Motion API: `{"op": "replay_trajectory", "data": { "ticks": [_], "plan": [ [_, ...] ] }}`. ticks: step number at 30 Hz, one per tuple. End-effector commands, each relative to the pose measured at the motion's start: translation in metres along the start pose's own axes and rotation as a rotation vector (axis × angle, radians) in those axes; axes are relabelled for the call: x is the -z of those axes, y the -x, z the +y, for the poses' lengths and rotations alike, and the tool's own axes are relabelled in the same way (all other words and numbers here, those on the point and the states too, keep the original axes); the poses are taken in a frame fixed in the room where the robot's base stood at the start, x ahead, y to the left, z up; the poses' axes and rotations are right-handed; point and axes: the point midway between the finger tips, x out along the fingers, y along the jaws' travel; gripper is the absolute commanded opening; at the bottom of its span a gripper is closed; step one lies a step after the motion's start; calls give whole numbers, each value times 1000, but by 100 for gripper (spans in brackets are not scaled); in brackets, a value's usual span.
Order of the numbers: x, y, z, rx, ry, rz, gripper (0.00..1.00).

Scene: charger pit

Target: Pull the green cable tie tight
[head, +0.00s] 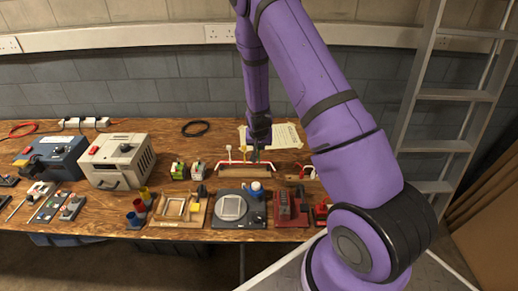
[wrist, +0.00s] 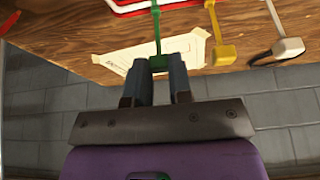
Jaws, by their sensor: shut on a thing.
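My gripper (head: 257,154) is over the back of the workbench, at the right part of a bundle of red and white cable (head: 243,166). In the wrist view my gripper (wrist: 158,66) is shut on the tail of the green cable tie (wrist: 156,30). The green tail runs straight from the fingertips towards the cable bundle (wrist: 160,6) at the top. A yellow tie (wrist: 223,50) with a block-like end and a white tie (wrist: 289,46) are beside it, apart from the fingers. The green tie's loop around the bundle is not clearly visible.
A paper sheet (head: 287,136) lies behind my gripper. A grey round-dial device (head: 233,207), a red device (head: 290,206) and a wooden frame (head: 180,207) stand in front. Two boxy units, blue (head: 52,158) and cream (head: 117,162), are at left. A ladder (head: 440,100) stands at right.

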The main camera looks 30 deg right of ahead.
Motion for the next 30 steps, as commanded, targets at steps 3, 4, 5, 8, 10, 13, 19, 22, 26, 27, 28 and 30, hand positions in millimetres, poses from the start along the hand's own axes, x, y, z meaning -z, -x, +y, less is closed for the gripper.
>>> {"op": "replay_trajectory", "data": {
  "ticks": [3,4,5,8,10,13,19,22,26,27,28,30],
  "plan": [
    [0,0,0,0,0,0,0],
    [0,0,0,0,0,0,27],
    [0,0,0,0,0,0,34],
    [0,0,0,0,0,0,47],
    [0,0,0,0,0,0,47],
    [0,0,0,0,0,0,47],
    [0,7,0,1,0,1,47],
    [0,19,-1,1,1,1,47],
    [1,42,-1,2,2,2,47],
    [1,49,-1,2,1,3,47],
    [1,55,-1,2,1,2,47],
    [0,67,-1,2,2,2,47]
  ]
}}
